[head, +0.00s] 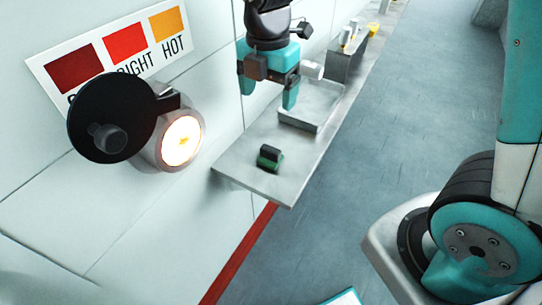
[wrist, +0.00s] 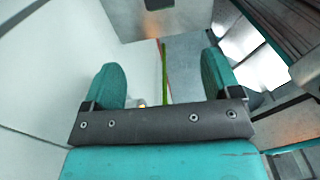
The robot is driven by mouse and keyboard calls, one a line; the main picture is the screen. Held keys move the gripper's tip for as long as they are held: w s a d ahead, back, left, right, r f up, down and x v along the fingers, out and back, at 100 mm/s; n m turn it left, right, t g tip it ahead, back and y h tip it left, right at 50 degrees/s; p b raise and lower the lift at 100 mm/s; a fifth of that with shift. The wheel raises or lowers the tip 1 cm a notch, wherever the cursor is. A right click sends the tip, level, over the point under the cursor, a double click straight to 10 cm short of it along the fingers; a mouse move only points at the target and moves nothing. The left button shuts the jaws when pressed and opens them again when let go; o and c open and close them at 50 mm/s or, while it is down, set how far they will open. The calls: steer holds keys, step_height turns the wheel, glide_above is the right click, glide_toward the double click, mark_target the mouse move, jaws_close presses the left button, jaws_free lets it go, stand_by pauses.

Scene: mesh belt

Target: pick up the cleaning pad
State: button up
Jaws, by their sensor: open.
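The cleaning pad appears to be the small block with a black top and green sides (head: 270,157) lying on the near end of the grey metal shelf (head: 250,178) in the head view. My gripper (head: 268,93) is open, with its teal fingers pointing down. It is above and beyond the pad in the picture, apart from it, near the shelf's tray. In the wrist view both fingers of my gripper (wrist: 161,80) are spread with nothing held between them. I cannot make out the pad in the wrist view.
A shallow metal tray (head: 300,124) sits on the shelf behind the pad. Farther back a grey bin (head: 346,66) stands by small items. On the wall at left are a glowing round port (head: 182,141), its open black cover (head: 110,118) and a colour sign (head: 124,41).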

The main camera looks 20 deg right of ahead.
mark_target(269, 150)
step_height(269, 150, down, 17)
steer(key=shift+w+d+f+p, duration=0.1)
steer(key=shift+d+f+p, duration=0.1)
steer(key=shift+p, duration=0.2)
steer(key=c, duration=1.1)
steer(key=shift+r, duration=0.1)
